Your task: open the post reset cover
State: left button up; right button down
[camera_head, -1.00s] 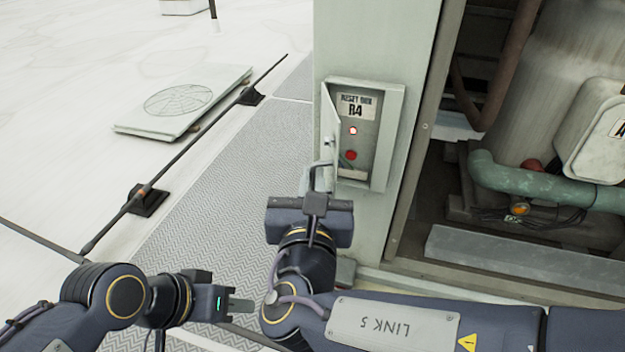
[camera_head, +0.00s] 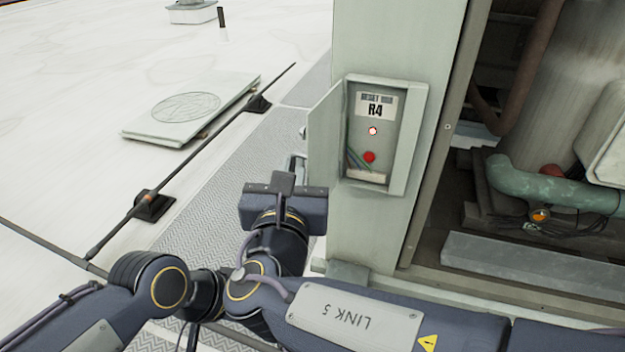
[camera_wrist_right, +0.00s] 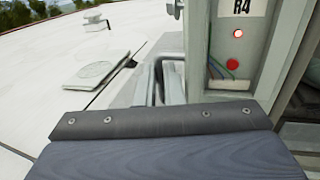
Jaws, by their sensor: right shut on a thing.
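The reset box R4 (camera_head: 408,150) is fixed to the pale post. Its cover (camera_head: 325,130) stands swung out to the left, hinged at the box's left edge, and the inside shows. Inside are a lit red-white lamp (camera_head: 373,131), a red button (camera_head: 369,157) and green wires. My right gripper (camera_head: 298,165) is at the cover's free lower-left edge, shut on the cover; the exact contact is small and partly hidden. In the right wrist view the cover (camera_wrist_right: 197,45) is seen nearly edge-on beyond the fingers (camera_wrist_right: 160,85). My left gripper is hidden behind my right arm.
The post (camera_head: 385,45) borders an open machinery bay with a teal pipe (camera_head: 545,187) on the right. A grey walkway (camera_head: 225,165) and a thin rod on black feet (camera_head: 152,205) lie to the left. A square hatch (camera_head: 185,108) lies beyond.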

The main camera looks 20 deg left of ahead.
jog(key=shift+w+a+r, duration=0.1)
jog(key=shift+a, duration=1.1)
jog(key=shift+a+r, duration=0.15)
jog(key=c, duration=1.8)
grip_release()
jog(key=shift+c, duration=0.2)
jog(key=shift+a, duration=0.1)
